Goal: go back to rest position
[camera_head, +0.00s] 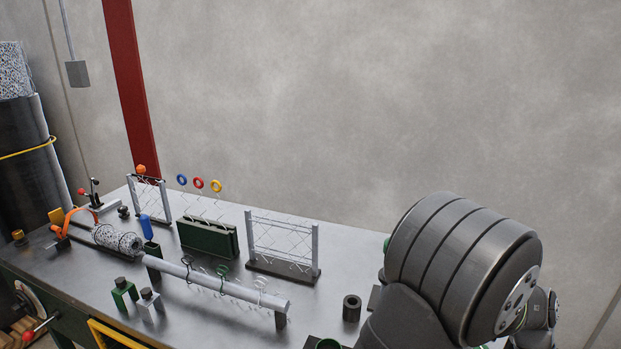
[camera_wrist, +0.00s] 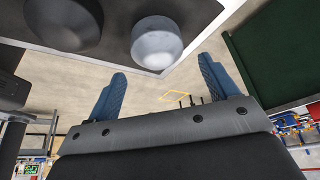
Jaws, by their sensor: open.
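My gripper (camera_wrist: 160,80) shows in the wrist view with its two blue fingers spread wide apart. No object is between the fingers. A pale grey rounded piece (camera_wrist: 157,45) lies beyond the fingertips; I cannot tell what it is or how near it is. In the head view my thick dark arm fills the lower right, and the gripper itself is hidden or out of frame there.
The metal workbench (camera_head: 205,305) carries a mesh frame (camera_head: 283,245), a dark green block (camera_head: 208,238), a grey rail (camera_head: 215,283) with rings and a wire mesh roll (camera_head: 117,240). A dark hollow cylinder (camera_head: 351,308) stands near my arm. Coloured rings stand at the back.

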